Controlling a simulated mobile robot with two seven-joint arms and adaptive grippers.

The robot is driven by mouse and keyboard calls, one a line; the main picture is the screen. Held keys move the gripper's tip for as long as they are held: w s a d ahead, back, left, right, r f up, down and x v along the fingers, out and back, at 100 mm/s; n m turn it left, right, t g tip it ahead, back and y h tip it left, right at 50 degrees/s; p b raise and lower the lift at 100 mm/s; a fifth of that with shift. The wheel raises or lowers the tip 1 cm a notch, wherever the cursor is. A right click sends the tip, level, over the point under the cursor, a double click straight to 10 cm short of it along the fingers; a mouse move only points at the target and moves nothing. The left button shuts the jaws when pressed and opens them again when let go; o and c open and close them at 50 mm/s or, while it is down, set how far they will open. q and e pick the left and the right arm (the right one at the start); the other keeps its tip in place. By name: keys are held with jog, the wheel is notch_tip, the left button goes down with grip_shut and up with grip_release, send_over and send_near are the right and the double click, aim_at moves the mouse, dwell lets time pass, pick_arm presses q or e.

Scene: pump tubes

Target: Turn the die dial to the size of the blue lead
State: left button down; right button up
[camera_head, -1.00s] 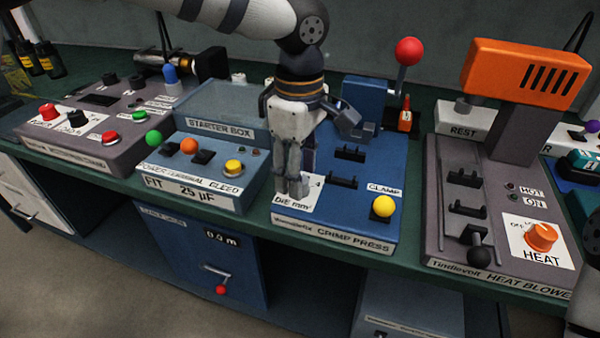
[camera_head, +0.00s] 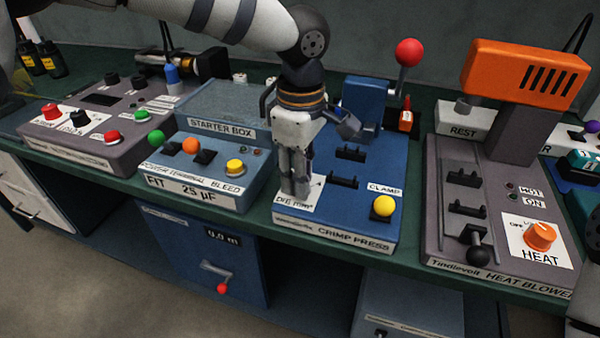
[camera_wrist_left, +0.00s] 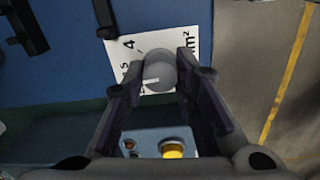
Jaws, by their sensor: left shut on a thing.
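The blue crimp press (camera_head: 345,215) stands on the bench, with a white "DIE mm²" label (camera_head: 316,196) at its front left corner. My left gripper (camera_head: 294,188) points straight down over that label and hides the die dial in the head view. In the left wrist view the die dial (camera_wrist_left: 161,72) is a round grey knob between the fingertips of my left gripper (camera_wrist_left: 162,66), which is shut on it. A pale line shows on the knob's lower left side. A "4" and a partly hidden "5" are readable left of it. I cannot make out a blue lead.
A yellow clamp knob (camera_head: 383,206) and a lever with a red ball (camera_head: 409,52) are on the press. The starter box (camera_head: 215,180) stands to its left, the heat blower (camera_head: 500,220) to its right. A narrow green bench strip separates them.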

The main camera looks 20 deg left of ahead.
pick_arm(q)
jog(key=shift+r+n+p, duration=0.2)
jog(key=shift+n+p, duration=0.25)
jog(key=shift+n, duration=0.65)
jog(key=n, duration=0.2)
jog(key=shift+f+n+p, duration=0.1)
jog(key=shift+n+p, duration=0.2)
jog(key=shift+f+n, duration=0.1)
jog(key=shift+n, duration=1.6)
pick_arm(e)
jog(key=shift+w+r+t, duration=0.6)
jog(key=shift+w+r, duration=0.75)
jog(key=shift+w, duration=0.1)
pick_arm(q)
jog(key=c, duration=1.3)
grip_release()
